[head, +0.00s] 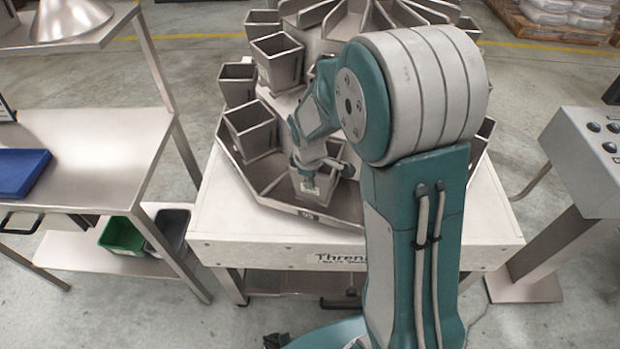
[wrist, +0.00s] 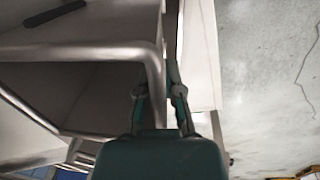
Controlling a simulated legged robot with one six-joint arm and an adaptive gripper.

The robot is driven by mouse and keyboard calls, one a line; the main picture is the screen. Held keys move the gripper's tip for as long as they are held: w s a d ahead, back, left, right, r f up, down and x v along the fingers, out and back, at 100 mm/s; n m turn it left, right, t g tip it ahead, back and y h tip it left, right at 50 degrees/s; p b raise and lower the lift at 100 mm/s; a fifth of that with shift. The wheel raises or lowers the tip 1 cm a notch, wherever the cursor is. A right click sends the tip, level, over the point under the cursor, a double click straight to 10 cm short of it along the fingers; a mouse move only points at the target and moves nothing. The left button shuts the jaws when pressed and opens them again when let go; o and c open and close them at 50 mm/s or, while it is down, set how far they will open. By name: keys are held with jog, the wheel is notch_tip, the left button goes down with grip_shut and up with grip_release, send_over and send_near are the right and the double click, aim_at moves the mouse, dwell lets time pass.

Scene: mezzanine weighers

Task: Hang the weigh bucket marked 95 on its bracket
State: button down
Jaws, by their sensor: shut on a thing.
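My gripper (head: 308,178) is at the front of the round weigher, shut on a steel weigh bucket (head: 325,183). The bucket is about upright, low over the front of the sloped ring, partly hidden by my wrist. In the wrist view my two fingers (wrist: 164,78) are at a steel wall with a rounded rim (wrist: 90,50), which fills the left side. A small dark plate with a marking (head: 308,215) is on the ring's front edge, just below the bucket. I cannot read the bucket's number or see whether it touches its bracket.
Other weigh buckets (head: 252,128) hang around the weigher to the left and behind. The weigher stands on a pale table (head: 235,228). A steel bench (head: 100,150) with a blue tray (head: 22,172) is at left. A grey control console (head: 590,150) is at right.

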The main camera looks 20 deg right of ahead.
jog(key=c, duration=0.7)
grip_release()
jog(key=shift+f, duration=0.1)
notch_tip(320, 180, up, 12)
jog(key=s, duration=0.1)
jog(key=shift+a, duration=0.35)
jog(key=shift+f, duration=0.1)
